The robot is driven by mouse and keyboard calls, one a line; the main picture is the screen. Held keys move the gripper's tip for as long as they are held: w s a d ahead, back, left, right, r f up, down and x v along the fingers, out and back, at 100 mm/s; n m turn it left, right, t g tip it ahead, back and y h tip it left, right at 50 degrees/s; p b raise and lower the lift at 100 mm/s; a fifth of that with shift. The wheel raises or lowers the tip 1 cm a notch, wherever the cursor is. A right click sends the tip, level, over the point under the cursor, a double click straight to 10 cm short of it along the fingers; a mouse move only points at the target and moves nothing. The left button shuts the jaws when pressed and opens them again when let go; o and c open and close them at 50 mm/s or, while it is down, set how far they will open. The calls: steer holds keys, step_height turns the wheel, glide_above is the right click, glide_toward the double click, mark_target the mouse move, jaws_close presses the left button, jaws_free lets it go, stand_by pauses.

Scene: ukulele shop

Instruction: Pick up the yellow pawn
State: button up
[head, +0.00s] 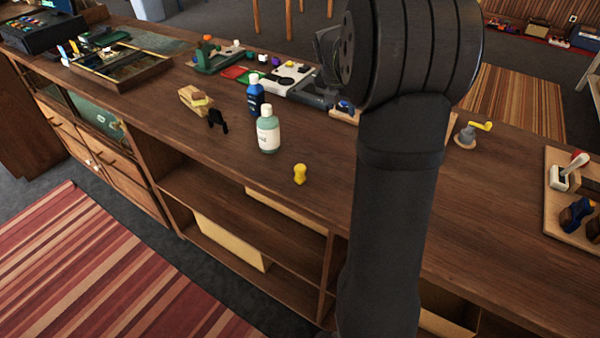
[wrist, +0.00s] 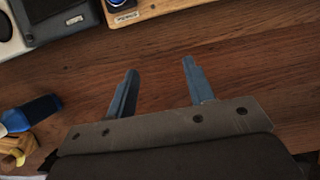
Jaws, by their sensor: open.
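The yellow pawn (head: 300,174) stands near the front edge of the wooden counter in the head view, to the right of the pale green bottle. I cannot make it out in the wrist view. My gripper (wrist: 158,82) is open and empty, with its two fingers apart over bare counter wood. In the head view my arm hides most of the gripper, which is farther back over the counter than the pawn.
A pale green bottle (head: 268,130) and a blue bottle (head: 255,95) stand left of the pawn, with a black clip (head: 217,120) beside them. The counter (head: 240,165) around the pawn is clear.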

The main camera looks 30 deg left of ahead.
step_height(320, 180, up, 9)
steer(key=m+g, duration=0.4)
steer(key=m, duration=1.6)
glide_above(300, 167)
step_height(300, 167, down, 12)
steer(key=shift+s+a+r, duration=0.1)
steer(key=shift+a, duration=0.05)
steer(key=shift+f, duration=2.7)
steer(key=c, duration=1)
